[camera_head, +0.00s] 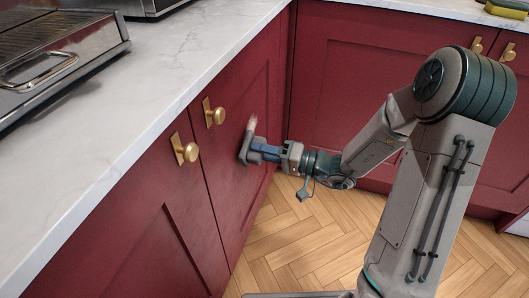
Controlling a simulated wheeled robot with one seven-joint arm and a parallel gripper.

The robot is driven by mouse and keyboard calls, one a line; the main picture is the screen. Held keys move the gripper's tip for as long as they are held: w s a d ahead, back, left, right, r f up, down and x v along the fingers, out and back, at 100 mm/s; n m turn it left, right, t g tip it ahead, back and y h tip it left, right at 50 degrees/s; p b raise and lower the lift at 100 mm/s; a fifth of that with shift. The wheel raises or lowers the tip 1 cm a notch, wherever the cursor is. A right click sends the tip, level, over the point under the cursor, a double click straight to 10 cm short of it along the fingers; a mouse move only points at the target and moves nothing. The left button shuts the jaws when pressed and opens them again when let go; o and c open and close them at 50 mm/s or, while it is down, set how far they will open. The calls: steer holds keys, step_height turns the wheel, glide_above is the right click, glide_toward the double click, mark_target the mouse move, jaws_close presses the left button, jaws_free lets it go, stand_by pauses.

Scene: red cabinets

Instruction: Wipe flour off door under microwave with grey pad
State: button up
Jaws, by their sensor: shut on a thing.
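A red cabinet door (238,98) with a brass knob stands under the white counter. A small whitish flour mark (251,124) shows on this door, just above the pad. My gripper (256,150) is shut on the grey pad (246,147), which is held up against or very close to the door; I cannot tell if it touches. The pad and gripper hide the part of the door behind them. No microwave can be made out with certainty.
A metal appliance (58,50) stands on the white marble counter (165,62) at left, with another appliance (150,7) behind it. Brass knobs (185,149) stick out from the doors. More red cabinets (350,80) close the corner. Wooden floor (290,245) is open below.

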steer(key=shift+w+d+b, duration=0.15)
steer(key=shift+w+d, duration=0.1)
steer(key=shift+w, duration=0.35)
steer(key=shift+w+d+b, duration=0.1)
steer(key=shift+w+d, duration=0.1)
steer(key=shift+w, duration=0.45)
steer(key=shift+w+d+b, duration=0.15)
steer(key=shift+w+d, duration=0.1)
steer(key=shift+w, duration=0.35)
steer(key=shift+w+d+b, duration=0.3)
steer(key=shift+w+d, duration=0.1)
steer(key=shift+w, duration=0.85)
steer(key=shift+w+d+b, duration=0.3)
steer(key=shift+w+d, duration=0.1)
steer(key=shift+w, duration=0.9)
steer(key=shift+w+d+b, duration=0.3)
steer(key=shift+w+d, duration=0.1)
steer(key=shift+w, duration=0.85)
steer(key=shift+b, duration=0.3)
